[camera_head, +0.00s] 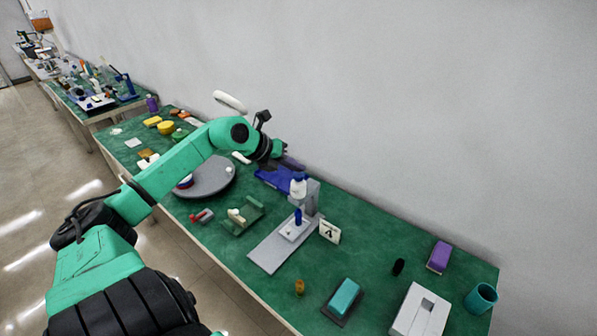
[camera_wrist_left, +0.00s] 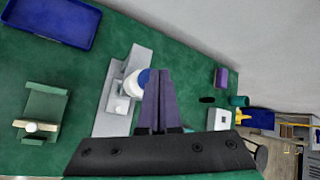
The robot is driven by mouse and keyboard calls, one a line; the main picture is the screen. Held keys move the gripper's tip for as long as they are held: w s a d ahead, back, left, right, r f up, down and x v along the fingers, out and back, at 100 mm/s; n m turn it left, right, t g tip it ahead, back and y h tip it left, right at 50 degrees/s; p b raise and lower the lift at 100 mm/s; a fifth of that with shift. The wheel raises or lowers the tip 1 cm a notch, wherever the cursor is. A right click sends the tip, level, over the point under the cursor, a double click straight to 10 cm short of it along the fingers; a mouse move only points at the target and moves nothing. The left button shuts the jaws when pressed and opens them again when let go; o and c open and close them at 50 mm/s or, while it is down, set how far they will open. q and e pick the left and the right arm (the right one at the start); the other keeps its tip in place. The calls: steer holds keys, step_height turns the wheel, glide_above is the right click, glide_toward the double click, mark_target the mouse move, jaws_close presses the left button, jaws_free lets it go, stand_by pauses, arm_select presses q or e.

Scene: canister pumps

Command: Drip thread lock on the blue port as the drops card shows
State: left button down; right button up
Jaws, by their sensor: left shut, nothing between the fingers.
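My left gripper (camera_head: 292,162) is shut and empty, behind and left of the grey stand (camera_head: 272,254). Its dark purple fingers also show closed together in the left wrist view (camera_wrist_left: 157,100). A white bottle with a blue band (camera_head: 298,186) is at the upper part of the stand. Below it, a small blue upright port (camera_head: 298,217) stands on a pale block. In the left wrist view the white bottle (camera_wrist_left: 132,84) appears beside the fingers, which cover part of the scene. A white card with a black mark (camera_head: 330,231) stands right of the stand; its drop count is unclear. My right gripper is out of view.
A blue tray (camera_head: 272,179) lies under my left gripper. A green holder (camera_head: 244,216), a round grey turntable (camera_head: 212,178) and a red clamp (camera_head: 201,216) are to the left. A teal block (camera_head: 344,297), white box (camera_head: 421,312) and teal cup (camera_head: 481,298) are right.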

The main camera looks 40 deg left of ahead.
mark_target(296, 176)
arm_select(q)
steer(key=shift+r, duration=0.45)
step_height(296, 176, up, 5)
steer(key=p, duration=0.4)
steer(key=shift+r, duration=0.1)
stand_by(0.8)
stand_by(1.5)
